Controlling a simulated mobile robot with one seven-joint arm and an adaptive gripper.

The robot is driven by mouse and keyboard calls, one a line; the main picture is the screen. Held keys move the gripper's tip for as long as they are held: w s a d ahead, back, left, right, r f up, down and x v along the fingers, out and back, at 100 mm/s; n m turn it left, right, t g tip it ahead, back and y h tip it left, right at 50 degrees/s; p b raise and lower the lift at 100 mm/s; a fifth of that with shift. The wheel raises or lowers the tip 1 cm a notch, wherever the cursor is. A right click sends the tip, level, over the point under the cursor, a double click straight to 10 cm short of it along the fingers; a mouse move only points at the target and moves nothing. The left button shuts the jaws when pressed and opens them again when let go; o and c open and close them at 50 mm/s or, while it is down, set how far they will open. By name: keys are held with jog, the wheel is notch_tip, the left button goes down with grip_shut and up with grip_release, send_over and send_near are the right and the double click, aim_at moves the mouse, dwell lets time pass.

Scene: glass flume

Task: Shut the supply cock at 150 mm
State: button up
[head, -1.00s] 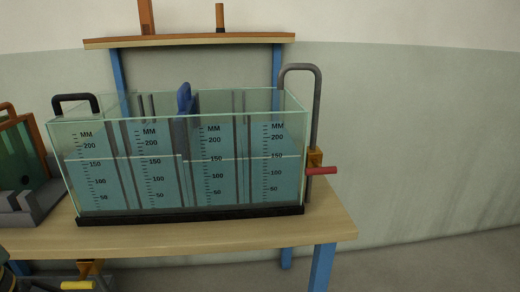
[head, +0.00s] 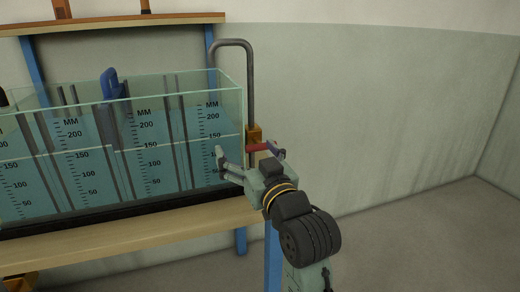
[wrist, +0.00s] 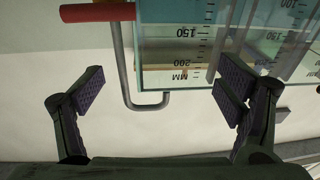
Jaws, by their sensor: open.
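The supply cock (head: 254,133) is a brass body on the grey pipe (head: 249,85) at the tank's right end. Its red handle (head: 258,147) sticks out sideways, across the upright pipe. The handle also shows at the upper left of the wrist view (wrist: 97,12). My gripper (head: 250,153) is open and empty, its fingers spread on either side of the handle in the head view. In the wrist view my gripper (wrist: 160,82) has nothing between its fingers. The water in the glass tank (head: 232,100) stands about at the 150 mark on the rightmost scale.
A blue gate (head: 110,85) divides the tank; the water left of it looks slightly higher. The tank stands on a wooden bench (head: 130,232). A shelf (head: 185,18) is behind. Floor and wall to the right are clear.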

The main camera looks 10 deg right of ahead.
jog(key=m+h, duration=0.1)
jog(key=h, duration=0.1)
send_near(262, 147)
jog(key=shift+g, duration=0.4)
jog(key=w, duration=0.3)
jog(key=w+a+p, duration=0.1)
jog(key=w, duration=0.3)
jog(key=w+a, duration=0.1)
jog(key=w, duration=0.2)
jog(key=shift+w+r+p, duration=0.35)
jog(key=shift+r+p, duration=0.05)
jog(key=shift+c, duration=0.2)
